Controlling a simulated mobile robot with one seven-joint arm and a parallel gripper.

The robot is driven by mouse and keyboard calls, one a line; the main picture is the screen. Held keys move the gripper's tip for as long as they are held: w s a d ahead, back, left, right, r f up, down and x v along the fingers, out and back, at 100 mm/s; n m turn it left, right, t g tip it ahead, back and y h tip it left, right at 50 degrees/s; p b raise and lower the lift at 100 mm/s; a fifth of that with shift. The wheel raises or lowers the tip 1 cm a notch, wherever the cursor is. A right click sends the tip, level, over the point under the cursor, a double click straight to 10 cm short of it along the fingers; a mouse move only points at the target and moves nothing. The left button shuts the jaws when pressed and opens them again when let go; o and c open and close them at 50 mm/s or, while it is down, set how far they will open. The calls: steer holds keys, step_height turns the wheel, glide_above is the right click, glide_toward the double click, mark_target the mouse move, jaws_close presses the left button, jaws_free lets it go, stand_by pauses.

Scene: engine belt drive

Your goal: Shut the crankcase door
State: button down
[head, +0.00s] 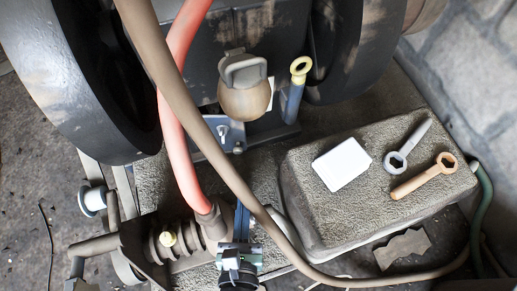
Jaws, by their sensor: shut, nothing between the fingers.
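A dark engine casing (215,35) with worn, rusty patches stands between two large wheels at the top of the head view. A blue-grey plate (262,131) with a small pale knob (222,130) shows low on the engine. I cannot tell for certain which part is the crankcase door, or whether it stands open. A brown rounded cup (244,100) with a grey lid hangs in front of the casing and hides part of it. I cannot make out my gripper in this view.
A red hose (177,110) and a brown hose (180,95) cross before the engine. A stone block (320,220) at right bears a white card (341,164), a grey spanner (407,146) and a copper spanner (425,180). Pump fittings (170,240) crowd the bottom.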

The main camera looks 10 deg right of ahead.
steer(key=b, duration=0.4)
glide_toward(244, 133)
steer(key=x, duration=0.6)
steer(key=shift+d+f, duration=0.1)
steer(key=shift+w, duration=0.25)
steer(key=shift+d+p, duration=0.1)
steer(key=shift+p, duration=0.25)
steer(key=shift+w+d+p, duration=0.25)
steer(key=shift+w+p, duration=0.6)
steer(key=shift+w, duration=0.4)
steer(key=shift+w+d+p, duration=0.25)
steer(key=shift+w+p, duration=0.55)
steer(key=shift+w, duration=0.5)
